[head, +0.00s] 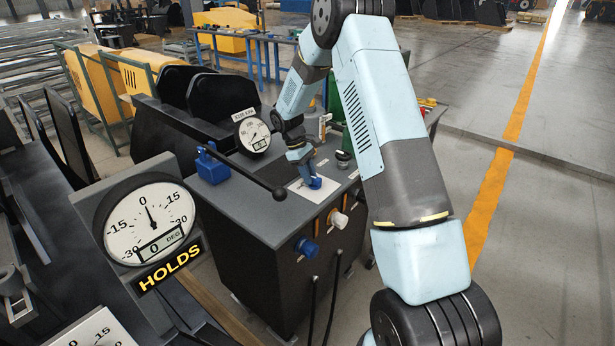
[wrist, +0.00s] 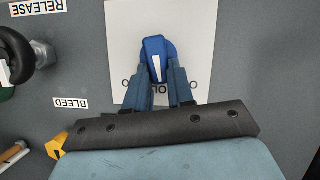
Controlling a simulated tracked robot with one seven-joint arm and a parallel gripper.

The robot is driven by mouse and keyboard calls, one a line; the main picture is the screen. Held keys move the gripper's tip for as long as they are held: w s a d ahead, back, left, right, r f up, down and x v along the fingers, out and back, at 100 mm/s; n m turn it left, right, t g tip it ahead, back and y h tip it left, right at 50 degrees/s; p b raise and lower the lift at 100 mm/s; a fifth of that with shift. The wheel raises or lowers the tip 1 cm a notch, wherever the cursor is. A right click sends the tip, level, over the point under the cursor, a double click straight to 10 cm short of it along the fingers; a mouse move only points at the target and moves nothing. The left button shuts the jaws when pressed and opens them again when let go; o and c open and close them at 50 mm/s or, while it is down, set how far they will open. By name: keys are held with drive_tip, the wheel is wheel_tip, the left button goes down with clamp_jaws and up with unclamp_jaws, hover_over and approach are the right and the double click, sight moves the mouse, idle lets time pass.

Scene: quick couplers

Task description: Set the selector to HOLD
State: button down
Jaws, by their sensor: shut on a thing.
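The selector is a blue knob (wrist: 153,48) with a white line on it, mounted on a white plate (wrist: 200,30). In the wrist view the white line runs nearly up and down the picture. Letters on the plate just below the knob are partly covered by my fingers; "OL" shows between them. My gripper (wrist: 168,82) is shut on the knob, one blue finger on each side. In the head view my gripper (head: 310,183) points down at the white plate (head: 297,192) on the console top, and the knob is hard to tell from the fingers.
A black lever with a ball end (head: 279,193) crosses the console (head: 245,180) close to my gripper. A blue block (head: 212,165) and a round gauge (head: 254,134) stand behind. A dial (head: 150,222) reads 0 DEG above a HOLDS sign (head: 170,266). BLEED (wrist: 70,103) and RELEASE (wrist: 38,8) labels lie left.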

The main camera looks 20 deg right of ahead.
drive_tip(key=shift+d+f+m+g+y, duration=0.15)
drive_tip(key=shift+m+g+y, duration=0.15)
drive_tip(key=shift+m, duration=0.6)
drive_tip(key=c, duration=1)
unclamp_jaws()
drive_tip(key=shift+w, duration=0.1)
drive_tip(key=v, duration=1.3)
drive_tip(key=shift+r, duration=0.45)
